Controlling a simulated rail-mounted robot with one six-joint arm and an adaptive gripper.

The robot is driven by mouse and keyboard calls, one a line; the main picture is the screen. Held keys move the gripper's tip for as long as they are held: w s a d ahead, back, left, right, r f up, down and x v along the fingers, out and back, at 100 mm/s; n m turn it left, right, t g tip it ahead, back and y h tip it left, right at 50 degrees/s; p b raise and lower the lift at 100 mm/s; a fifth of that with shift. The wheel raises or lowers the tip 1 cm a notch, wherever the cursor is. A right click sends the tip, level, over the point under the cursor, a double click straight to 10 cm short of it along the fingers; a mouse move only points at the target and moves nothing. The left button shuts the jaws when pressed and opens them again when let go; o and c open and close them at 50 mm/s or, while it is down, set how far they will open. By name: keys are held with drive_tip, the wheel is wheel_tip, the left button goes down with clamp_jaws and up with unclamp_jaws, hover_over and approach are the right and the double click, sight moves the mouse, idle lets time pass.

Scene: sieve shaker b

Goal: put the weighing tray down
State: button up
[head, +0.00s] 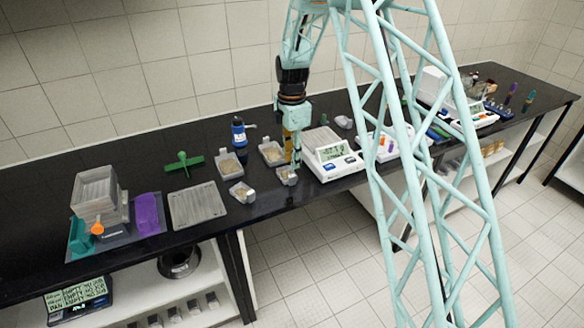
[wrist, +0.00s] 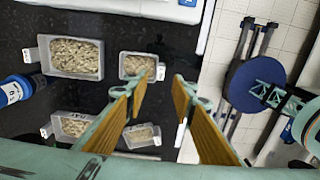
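My gripper (head: 292,157) is low over the front of the black counter. In the wrist view its two wooden-looking fingers (wrist: 160,84) are apart, with no load held between them. A small grey tray of pale grains (head: 287,176) sits on the counter just below my gripper. In the wrist view this small tray (wrist: 138,66) lies just beyond the fingertips, and its pale end tab (wrist: 160,72) shows in the gap between them. Whether a finger touches the tab I cannot tell. Which tray is the weighing tray is not marked clearly.
A white balance (head: 333,158) stands right of the tray. Larger grain trays (head: 272,153) (head: 230,166) and another small one (head: 242,192) are nearby. A blue-capped bottle (head: 238,131) stands behind. The counter's front edge is close, with tiled floor beyond.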

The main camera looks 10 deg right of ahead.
drive_tip(key=shift+r, duration=1.45)
drive_tip(key=shift+r, duration=0.1)
